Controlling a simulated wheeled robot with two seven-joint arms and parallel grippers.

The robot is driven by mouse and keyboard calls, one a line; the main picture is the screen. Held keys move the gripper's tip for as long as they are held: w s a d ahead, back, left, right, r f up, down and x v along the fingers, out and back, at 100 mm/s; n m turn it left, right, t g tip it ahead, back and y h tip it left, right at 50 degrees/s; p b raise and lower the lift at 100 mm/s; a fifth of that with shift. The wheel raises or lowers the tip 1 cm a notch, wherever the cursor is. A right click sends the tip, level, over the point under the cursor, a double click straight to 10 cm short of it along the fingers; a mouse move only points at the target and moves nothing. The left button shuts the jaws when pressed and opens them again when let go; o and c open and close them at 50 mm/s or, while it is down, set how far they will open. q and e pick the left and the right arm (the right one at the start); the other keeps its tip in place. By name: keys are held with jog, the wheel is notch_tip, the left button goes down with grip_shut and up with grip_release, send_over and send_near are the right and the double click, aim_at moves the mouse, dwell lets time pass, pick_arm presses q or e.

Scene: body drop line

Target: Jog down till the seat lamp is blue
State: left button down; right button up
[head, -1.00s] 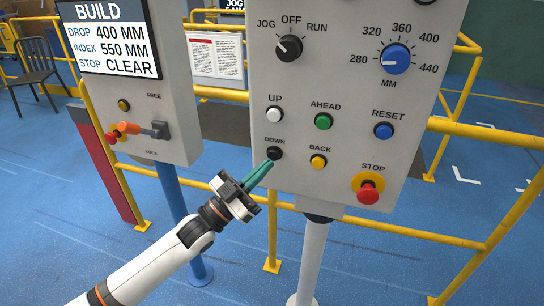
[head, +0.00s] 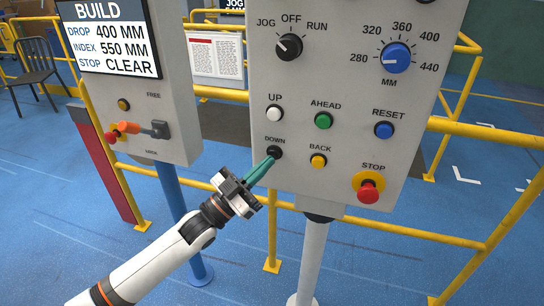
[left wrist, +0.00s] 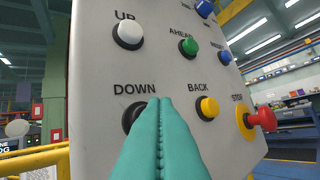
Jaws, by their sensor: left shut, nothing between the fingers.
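The black DOWN button (head: 275,153) is on the lower left of the grey control panel (head: 345,185). My left gripper (head: 270,163) is shut and empty, its green fingertips at the DOWN button. In the left wrist view the shut fingers (left wrist: 158,110) cover the right part of the DOWN button (left wrist: 130,117); whether they press it I cannot tell. The mode knob (head: 289,46) points toward JOG. The blue MM knob (head: 396,58) points toward 280. The sign (head: 107,38) reads BUILD, drop 400 MM, index 550 MM, stop CLEAR. I can make out no seat lamp. My right gripper is out of view.
The white UP button (head: 275,114) is above DOWN, and the yellow BACK button (head: 318,161) is to its right. The red STOP button (head: 368,193) sticks out at lower right. Yellow rails (head: 400,230) run behind the panel. A red-handled lever (head: 130,128) is on the left box.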

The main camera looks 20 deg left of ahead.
pick_arm(q)
jog(key=shift+w, duration=0.55)
dwell(0.7)
jog(key=shift+s, duration=0.1)
jog(key=shift+s+p, duration=0.3)
jog(key=shift+s, duration=0.55)
jog(key=s+p, duration=0.2)
jog(key=s, duration=0.4)
jog(key=shift+a, duration=0.15)
dwell(0.5)
